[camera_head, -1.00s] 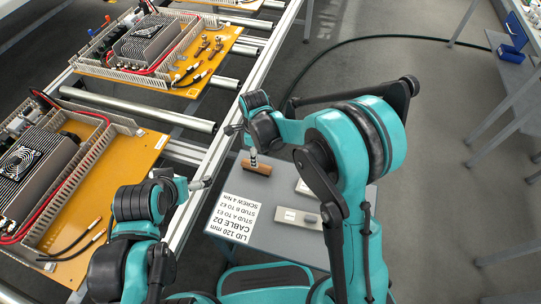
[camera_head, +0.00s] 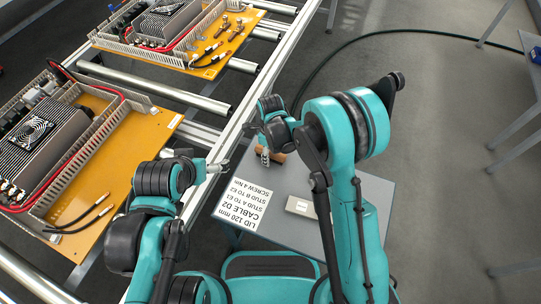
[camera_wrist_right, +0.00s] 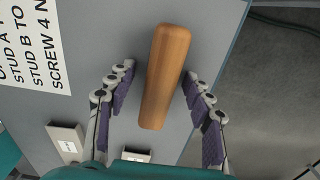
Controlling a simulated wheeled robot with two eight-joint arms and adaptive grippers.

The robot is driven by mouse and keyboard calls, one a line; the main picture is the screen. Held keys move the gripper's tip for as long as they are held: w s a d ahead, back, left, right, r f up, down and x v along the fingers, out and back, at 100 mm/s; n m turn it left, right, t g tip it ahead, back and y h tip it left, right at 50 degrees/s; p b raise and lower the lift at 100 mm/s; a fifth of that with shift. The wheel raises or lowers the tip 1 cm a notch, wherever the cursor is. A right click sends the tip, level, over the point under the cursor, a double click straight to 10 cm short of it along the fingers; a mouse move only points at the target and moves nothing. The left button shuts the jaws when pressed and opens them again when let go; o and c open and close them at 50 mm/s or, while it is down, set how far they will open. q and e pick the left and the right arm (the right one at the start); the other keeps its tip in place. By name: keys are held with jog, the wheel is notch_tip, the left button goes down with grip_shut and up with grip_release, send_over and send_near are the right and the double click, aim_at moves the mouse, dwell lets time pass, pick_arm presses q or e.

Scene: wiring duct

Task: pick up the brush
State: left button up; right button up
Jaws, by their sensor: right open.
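The brush shows as a brown wooden handle (camera_wrist_right: 165,78) lying on the grey table top in the right wrist view. In the head view its brown end (camera_head: 279,157) shows beside my right gripper (camera_head: 264,156), which partly covers it. In the right wrist view my right gripper (camera_wrist_right: 157,78) is open, with one finger on each side of the handle and a gap to both. No bristles are visible. My left gripper (camera_head: 220,166) is left of the table, away from the brush; its jaw gap is too small to judge.
A printed label sheet (camera_head: 243,202) and a small pale box (camera_head: 301,207) lie on the grey table (camera_head: 374,205). In the right wrist view, small boxes (camera_wrist_right: 68,143) lie near the gripper. A metal rail (camera_head: 245,105) and orange panels (camera_head: 152,145) stand to the left.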

grip_shut()
jog(key=shift+r, duration=0.1)
jog(key=shift+r+p, duration=0.3)
jog(key=shift+r, duration=0.2)
jog(key=r, duration=0.1)
jog(key=r+p, duration=0.2)
jog(key=shift+s+d+r, duration=0.15)
jog(key=shift+d+r, duration=0.2)
jog(key=shift+r, duration=0.05)
jog(key=s+d+r+p, duration=0.3)
jog(key=s+d+r, duration=0.2)
jog(key=d, duration=0.4)
jog(key=shift+d+r, duration=0.4)
jog(key=shift+r, duration=0.15)
